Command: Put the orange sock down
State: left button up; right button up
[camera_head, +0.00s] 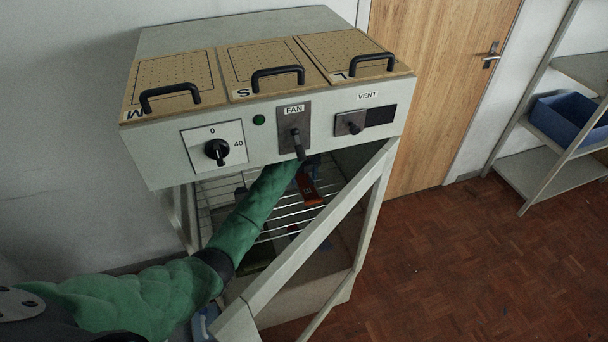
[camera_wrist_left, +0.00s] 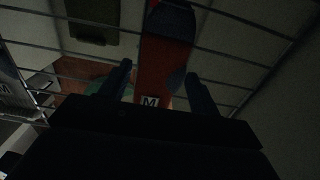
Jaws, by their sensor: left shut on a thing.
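The orange sock (camera_head: 309,188) is inside the open cabinet, at wire rack height, below the FAN lever. In the left wrist view the orange sock (camera_wrist_left: 165,58) has a dark blue end, a grey patch and a white tag marked M. My left gripper (camera_wrist_left: 158,76) is shut on the sock, which lies between its fingers and stretches away past them. In the head view my green-sleeved left arm reaches into the cabinet, and the front panel partly hides the gripper. I cannot tell whether the sock touches the wire rack (camera_head: 283,226). My right gripper is not in view.
The cabinet's open door frame (camera_head: 330,222) stands just right of my arm. The front panel (camera_head: 160,158) with knob and levers is above it. A dark item (camera_wrist_left: 93,20) shows beyond the wires. A blue bin (camera_head: 570,118) sits on shelves at right.

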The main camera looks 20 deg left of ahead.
aim_at(304, 180)
pick_arm(q)
jog(key=shift+f, duration=0.15)
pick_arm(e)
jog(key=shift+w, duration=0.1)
pick_arm(q)
jog(key=o, duration=0.9)
jog(key=shift+o, duration=0.2)
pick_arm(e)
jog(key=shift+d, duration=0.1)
pick_arm(q)
jog(key=shift+r, duration=0.4)
notch_tip(304, 180, up, 5)
jog(key=b, duration=0.2)
jog(key=shift+r+b, duration=0.1)
jog(key=shift+b, duration=0.3)
jog(key=shift+r, duration=0.95)
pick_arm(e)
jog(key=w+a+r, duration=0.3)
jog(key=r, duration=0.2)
pick_arm(q)
jog(key=shift+f, duration=0.1)
